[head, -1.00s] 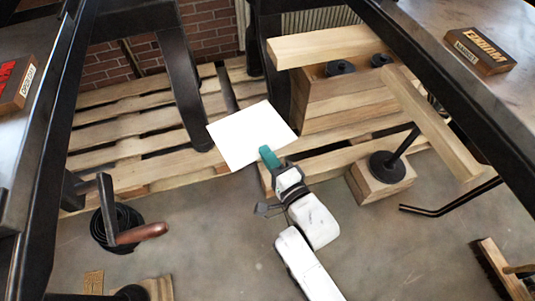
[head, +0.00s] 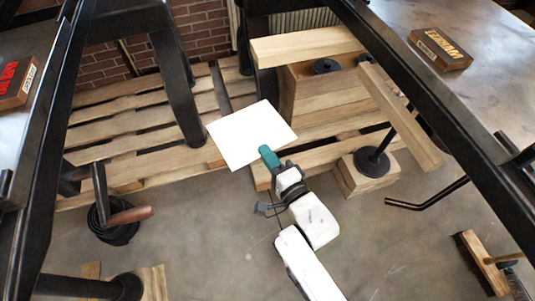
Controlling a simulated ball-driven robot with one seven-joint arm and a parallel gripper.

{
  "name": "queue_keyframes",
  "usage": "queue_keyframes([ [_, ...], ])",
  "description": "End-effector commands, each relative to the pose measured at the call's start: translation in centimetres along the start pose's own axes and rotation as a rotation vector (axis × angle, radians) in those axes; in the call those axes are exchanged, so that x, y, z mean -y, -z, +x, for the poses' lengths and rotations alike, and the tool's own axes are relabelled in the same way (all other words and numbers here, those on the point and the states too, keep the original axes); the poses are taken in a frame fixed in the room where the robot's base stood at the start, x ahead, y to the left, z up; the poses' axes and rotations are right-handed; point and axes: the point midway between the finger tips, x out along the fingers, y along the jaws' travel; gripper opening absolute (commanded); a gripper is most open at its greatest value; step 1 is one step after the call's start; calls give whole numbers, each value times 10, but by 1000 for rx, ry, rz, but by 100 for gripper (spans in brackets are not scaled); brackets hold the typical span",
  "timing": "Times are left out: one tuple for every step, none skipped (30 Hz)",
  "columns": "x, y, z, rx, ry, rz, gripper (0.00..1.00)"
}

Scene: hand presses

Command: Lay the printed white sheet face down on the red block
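A blank-looking white sheet (head: 245,134) is held out flat in front of me, in the middle of the head view. My gripper (head: 268,157) has teal fingers that meet the sheet's near edge and appear shut on it. No print shows on the side facing me. The gripper and sheet are well to the right of this block.
Black press frames (head: 45,150) rise at left and right. Behind the sheet are a wooden pallet (head: 120,140) and stacked timber (head: 320,100). A brush (head: 482,262) is at lower right; bare floor lies nearer.

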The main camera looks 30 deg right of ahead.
Motion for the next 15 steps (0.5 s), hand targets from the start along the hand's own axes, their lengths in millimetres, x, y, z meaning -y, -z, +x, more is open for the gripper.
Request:
queue_keyframes([
  [11,0,0,0,0,0,0],
  [14,0,0,0,0,0,0],
  [18,0,0,0,0,0,0],
  [23,0,0,0,0,0,0],
  [27,0,0,0,0,0,0],
  [32,0,0,0,0,0,0],
  [36,0,0,0,0,0,0],
  [41,0,0,0,0,0,0],
  [47,0,0,0,0,0,0],
  [52,0,0,0,0,0,0],
  [42,1,0,-4,0,1,0],
  [40,3,0,-7,0,1,0],
  [40,4,0,-9,0,1,0],
  [40,4,0,-11,0,1,0],
  [40,4,-1,-12,-1,2,0],
])
